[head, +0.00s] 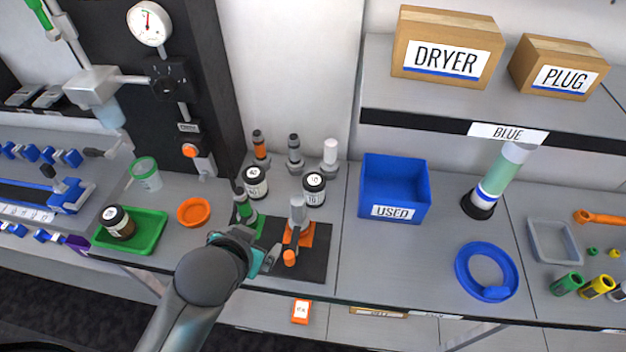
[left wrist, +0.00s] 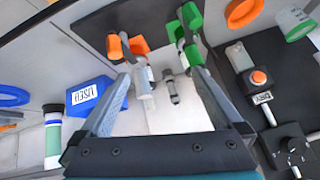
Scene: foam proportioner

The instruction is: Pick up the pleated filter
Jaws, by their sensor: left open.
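No part shows clear pleats, so I cannot tell for sure which is the pleated filter. A pale grey cylinder (head: 298,210) stands upright on an orange piece (head: 291,257) at the front of the bench. A white-topped cylinder (head: 330,152) stands in the row behind. A green-and-dark part (head: 243,207) stands beside the orange piece. My left gripper (head: 268,260) is open and empty, just in front of these parts. In the left wrist view its spread fingers (left wrist: 162,85) frame the pale cylinder (left wrist: 143,82). My right gripper is not in view.
Two dark jars (head: 256,182) (head: 314,188) stand close behind. A blue USED bin (head: 394,188) is to the right, a green tray (head: 130,236) and orange dish (head: 194,212) to the left. A shelf (head: 430,105) overhangs the right. Bench between USED bin and blue ring (head: 487,270) is clear.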

